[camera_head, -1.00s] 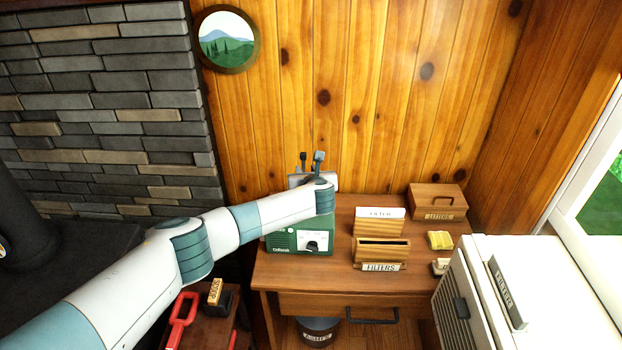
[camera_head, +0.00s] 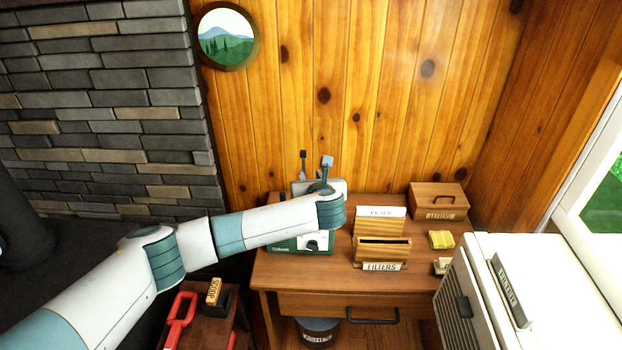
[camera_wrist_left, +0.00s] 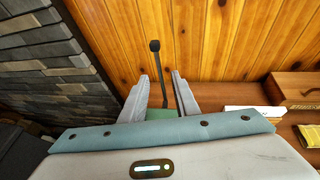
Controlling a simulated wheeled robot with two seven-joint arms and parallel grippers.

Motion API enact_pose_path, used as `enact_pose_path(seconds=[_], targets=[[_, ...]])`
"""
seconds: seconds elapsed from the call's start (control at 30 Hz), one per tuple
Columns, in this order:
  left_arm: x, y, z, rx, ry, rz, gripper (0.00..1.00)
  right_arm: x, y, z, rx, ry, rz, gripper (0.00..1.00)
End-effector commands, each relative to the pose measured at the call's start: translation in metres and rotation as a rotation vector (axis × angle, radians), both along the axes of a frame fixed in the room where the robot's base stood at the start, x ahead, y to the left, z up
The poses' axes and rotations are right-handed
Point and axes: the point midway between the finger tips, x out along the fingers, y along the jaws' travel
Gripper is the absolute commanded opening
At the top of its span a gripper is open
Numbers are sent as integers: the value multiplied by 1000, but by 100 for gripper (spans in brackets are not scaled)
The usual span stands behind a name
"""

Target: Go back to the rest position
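My left arm reaches in from the left, its wrist in front of a green device (camera_head: 283,245) on the wooden desk. My left gripper (camera_head: 316,186) is partly hidden behind the wrist. In the left wrist view its two grey fingers (camera_wrist_left: 160,82) stand apart with nothing pinched between them. A thin black lever with a round knob (camera_wrist_left: 154,45) rises in the gap between the fingers; it also shows in the head view (camera_head: 303,160). Whether a finger touches it I cannot tell. My right gripper is in neither view.
The desk (camera_head: 300,275) holds a filters box (camera_head: 382,251), a lidded wooden box (camera_head: 439,201) and a yellow pad (camera_head: 441,239). A white cabinet (camera_head: 560,290) stands at right. A red-handled item (camera_head: 180,318) sits low at left. Stone wall (camera_head: 100,100) is behind the arm.

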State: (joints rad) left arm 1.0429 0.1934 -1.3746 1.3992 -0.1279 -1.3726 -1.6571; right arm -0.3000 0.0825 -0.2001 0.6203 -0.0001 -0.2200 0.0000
Motion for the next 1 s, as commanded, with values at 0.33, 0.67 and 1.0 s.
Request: enact_pose_path(seconds=[0.33, 0.67, 1.0], targets=[[0, 0, 0, 0, 0, 0, 28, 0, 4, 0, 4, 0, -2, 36], [-25, -12, -27, -124, 46, 20, 28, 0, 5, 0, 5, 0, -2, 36], [-128, -41, -108, -640, 224, 205, 28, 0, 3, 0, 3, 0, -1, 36]])
